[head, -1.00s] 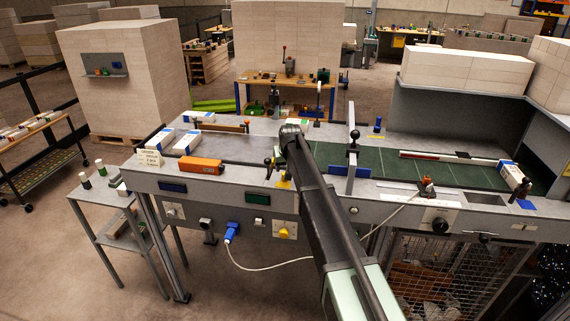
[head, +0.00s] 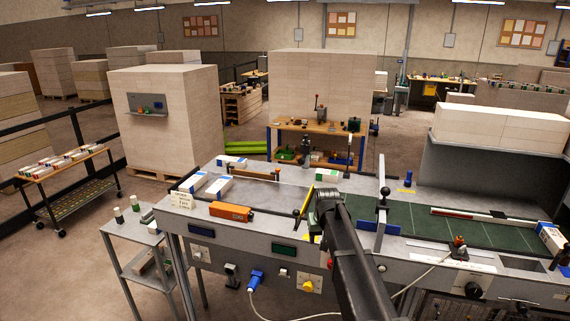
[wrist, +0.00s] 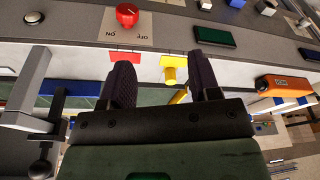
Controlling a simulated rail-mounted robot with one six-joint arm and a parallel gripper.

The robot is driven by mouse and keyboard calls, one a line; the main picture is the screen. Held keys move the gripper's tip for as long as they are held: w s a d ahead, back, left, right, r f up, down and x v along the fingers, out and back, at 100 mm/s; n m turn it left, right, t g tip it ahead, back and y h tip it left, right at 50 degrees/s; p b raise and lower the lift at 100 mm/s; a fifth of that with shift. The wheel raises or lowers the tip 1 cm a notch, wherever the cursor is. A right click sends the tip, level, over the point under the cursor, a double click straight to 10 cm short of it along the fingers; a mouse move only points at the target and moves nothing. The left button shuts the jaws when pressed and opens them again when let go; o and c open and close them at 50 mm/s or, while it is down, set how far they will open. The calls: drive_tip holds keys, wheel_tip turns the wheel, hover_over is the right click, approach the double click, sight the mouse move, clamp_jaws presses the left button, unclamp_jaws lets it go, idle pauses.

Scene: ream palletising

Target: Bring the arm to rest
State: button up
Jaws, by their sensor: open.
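My arm reaches up from the bottom of the head view, and its dark end (head: 326,196) is over the front part of the grey workbench (head: 275,210). In the wrist view my gripper (wrist: 163,82) has its two dark fingers spread apart with nothing between them. I cannot make out the fingertips in the head view.
An orange box (head: 231,211) and white-and-blue reams (head: 218,187) lie on the bench's left part. A post (head: 382,190) stands beside my arm at the green conveyor surface (head: 425,218). A small side table (head: 140,228) stands at the left.

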drive_tip(key=s+f+b, duration=0.4)
drive_tip(key=s+f, duration=0.1)
drive_tip(key=s, duration=0.5)
drive_tip(key=s+f+g+b, duration=0.1)
drive_tip(key=s+f+b, duration=0.4)
drive_tip(key=s, duration=0.5)
drive_tip(key=s+f+g+b, duration=0.1)
drive_tip(key=s+f+b, duration=0.4)
drive_tip(key=s, duration=0.6)
drive_tip(key=shift+f, duration=0.55)
drive_tip(key=shift+o, duration=0.3)
